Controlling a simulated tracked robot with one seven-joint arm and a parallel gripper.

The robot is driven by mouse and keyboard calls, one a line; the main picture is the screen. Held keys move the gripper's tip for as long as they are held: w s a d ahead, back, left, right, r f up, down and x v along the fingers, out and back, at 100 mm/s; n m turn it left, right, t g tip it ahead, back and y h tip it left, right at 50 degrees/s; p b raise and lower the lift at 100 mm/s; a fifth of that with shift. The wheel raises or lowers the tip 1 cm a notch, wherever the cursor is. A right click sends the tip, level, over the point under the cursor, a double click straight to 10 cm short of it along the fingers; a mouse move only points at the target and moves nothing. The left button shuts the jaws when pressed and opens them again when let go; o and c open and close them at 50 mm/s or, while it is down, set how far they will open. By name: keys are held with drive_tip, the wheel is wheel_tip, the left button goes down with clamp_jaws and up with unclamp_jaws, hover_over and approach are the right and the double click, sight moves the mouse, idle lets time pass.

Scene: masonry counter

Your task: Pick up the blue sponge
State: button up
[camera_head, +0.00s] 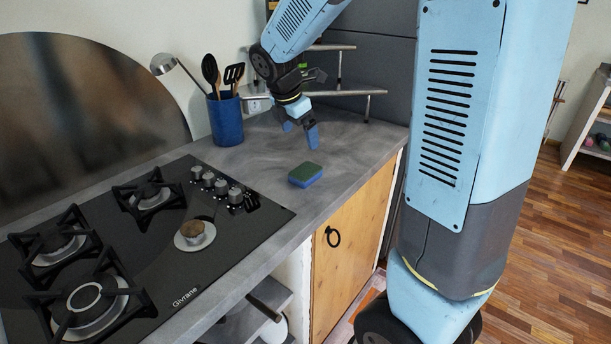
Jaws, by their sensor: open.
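The blue sponge (306,175) lies flat on the grey counter, right of the stove. Its top is green and its sides are blue. My gripper (301,133) hangs above the counter behind the sponge, fingers pointing down. Its blue fingers are apart with nothing between them. The gripper is clear of the sponge, farther back and higher in the picture.
A blue utensil holder (225,120) stands at the back wall near my gripper. A metal rack (340,93) is behind. The counter (345,150) around the sponge is clear.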

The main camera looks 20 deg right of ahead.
drive_tip(key=w+f+n, duration=0.2)
hover_over(305, 170)
drive_tip(key=s+a, duration=0.1)
drive_tip(key=a, duration=0.1)
drive_tip(key=shift+h, duration=0.3)
drive_tip(key=f, duration=0.8)
drive_tip(key=shift+s+d, duration=0.15)
drive_tip(key=shift+d, duration=0.05)
drive_tip(key=shift+x, duration=2.5)
drive_tip(key=shift+a+f, duration=0.15)
drive_tip(key=shift+f, duration=0.15)
drive_tip(key=shift+c, duration=0.3)
drive_tip(key=c, duration=1)
drive_tip(key=shift+c, duration=0.7)
drive_tip(key=shift+r, duration=0.15)
